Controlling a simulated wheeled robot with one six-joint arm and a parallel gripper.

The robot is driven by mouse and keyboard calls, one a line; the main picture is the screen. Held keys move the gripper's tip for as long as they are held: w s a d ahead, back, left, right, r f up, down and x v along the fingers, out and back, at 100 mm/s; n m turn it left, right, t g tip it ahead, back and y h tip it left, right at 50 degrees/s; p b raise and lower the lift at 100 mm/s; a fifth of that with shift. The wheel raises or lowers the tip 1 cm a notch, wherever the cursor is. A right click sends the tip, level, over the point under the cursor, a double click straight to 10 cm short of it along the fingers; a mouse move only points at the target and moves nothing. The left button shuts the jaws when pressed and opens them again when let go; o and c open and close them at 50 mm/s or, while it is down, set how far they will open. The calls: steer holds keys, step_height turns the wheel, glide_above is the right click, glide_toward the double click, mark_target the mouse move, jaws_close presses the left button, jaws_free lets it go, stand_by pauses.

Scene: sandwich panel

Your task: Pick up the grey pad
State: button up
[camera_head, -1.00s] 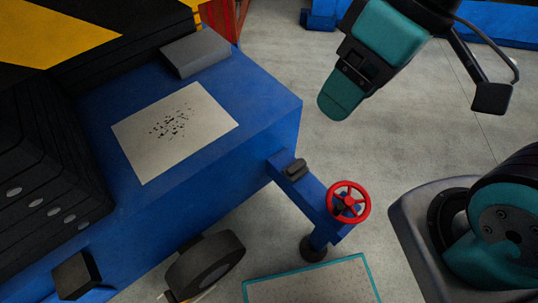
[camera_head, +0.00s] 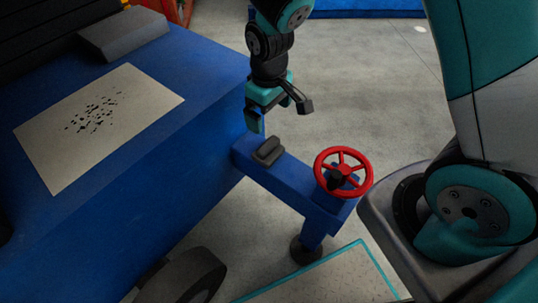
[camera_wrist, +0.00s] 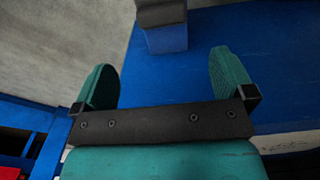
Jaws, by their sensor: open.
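A small dark grey pad (camera_head: 268,151) lies on top of the blue arm (camera_head: 287,182) that sticks out from the blue bench. My gripper (camera_head: 256,125) hangs just above and beyond the pad in the head view, pointing down. It is empty, and a gap shows between the pad and the fingers. In the wrist view my gripper's two teal fingers (camera_wrist: 162,65) stand wide apart. A dark grey piece (camera_wrist: 160,12) shows at the top edge there, ahead of the fingers and cut by the frame; it looks like the pad.
A red handwheel (camera_head: 343,172) stands close to the right of the pad. A larger grey block (camera_head: 123,33) and a speckled white sheet (camera_head: 97,125) lie on the blue bench (camera_head: 190,75). Grey floor (camera_head: 365,90) is open beyond the arm.

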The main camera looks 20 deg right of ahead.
mark_target(268, 144)
step_height(268, 144, down, 15)
steer(key=b, duration=0.4)
steer(key=shift+a+r, duration=0.1)
steer(key=c, duration=0.8)
